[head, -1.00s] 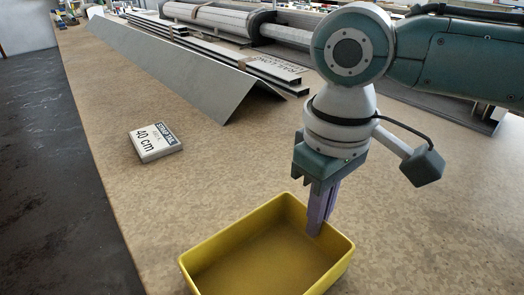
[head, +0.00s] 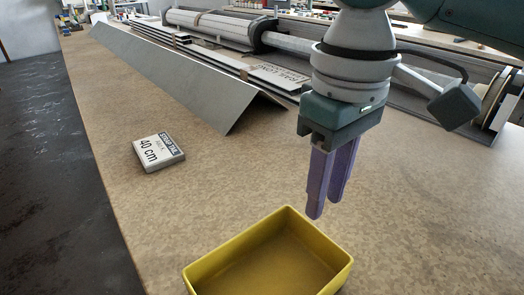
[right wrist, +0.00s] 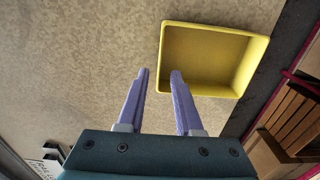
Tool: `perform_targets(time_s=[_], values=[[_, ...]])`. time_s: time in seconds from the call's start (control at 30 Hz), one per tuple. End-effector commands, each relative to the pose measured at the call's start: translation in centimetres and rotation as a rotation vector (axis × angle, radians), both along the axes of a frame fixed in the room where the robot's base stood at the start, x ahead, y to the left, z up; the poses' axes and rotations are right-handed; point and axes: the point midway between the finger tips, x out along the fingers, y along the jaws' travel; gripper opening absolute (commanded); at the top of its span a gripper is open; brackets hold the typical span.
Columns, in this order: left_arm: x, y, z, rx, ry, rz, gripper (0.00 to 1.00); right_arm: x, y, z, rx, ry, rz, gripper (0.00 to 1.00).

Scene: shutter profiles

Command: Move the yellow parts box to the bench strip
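The yellow parts box (head: 268,262) is an open, empty tray on the bench top near the front edge of the head view. It also shows in the right wrist view (right wrist: 212,58), upper right of the fingers. My right gripper (head: 325,212) hangs above and behind the box's far rim, apart from it. Its two purple fingers show a clear gap in the right wrist view (right wrist: 160,74), with nothing between them. The bench (head: 115,185) has a mottled tan top; I cannot tell which part is the bench strip. My left gripper is not in view.
A small white box marked 40 cm (head: 158,152) lies on the bench to the left. A long grey angled profile (head: 190,80) and stacked rails (head: 275,78) lie behind. Bare bench top surrounds the yellow box. Dark floor (head: 50,200) lies beyond the left edge.

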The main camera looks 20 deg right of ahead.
Motion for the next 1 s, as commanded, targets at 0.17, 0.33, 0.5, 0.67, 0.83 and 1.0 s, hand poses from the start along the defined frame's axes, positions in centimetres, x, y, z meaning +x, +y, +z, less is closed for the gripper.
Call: perform_targets(time_s=[0.17, 0.33, 0.5, 0.67, 0.83, 1.0], values=[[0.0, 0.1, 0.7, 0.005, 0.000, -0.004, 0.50, 0.1, 0.0, 3.4, 0.001, -0.003, 0.000, 0.34], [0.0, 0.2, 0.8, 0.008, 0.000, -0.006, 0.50, 0.0, 0.0, 4.8, 0.000, 0.000, -0.001, 0.34], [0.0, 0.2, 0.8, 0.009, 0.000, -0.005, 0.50, 0.0, 0.0, 4.9, 0.000, 0.001, -0.001, 0.34], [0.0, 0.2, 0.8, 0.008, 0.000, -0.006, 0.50, 0.0, 0.0, 4.9, 0.000, 0.000, -0.001, 0.34], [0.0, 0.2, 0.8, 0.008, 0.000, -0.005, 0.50, -0.1, 0.1, 4.8, 0.002, 0.001, 0.001, 0.34], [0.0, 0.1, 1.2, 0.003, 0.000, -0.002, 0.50, -1.3, 2.1, 3.3, 0.052, -0.017, 0.060, 0.34]])
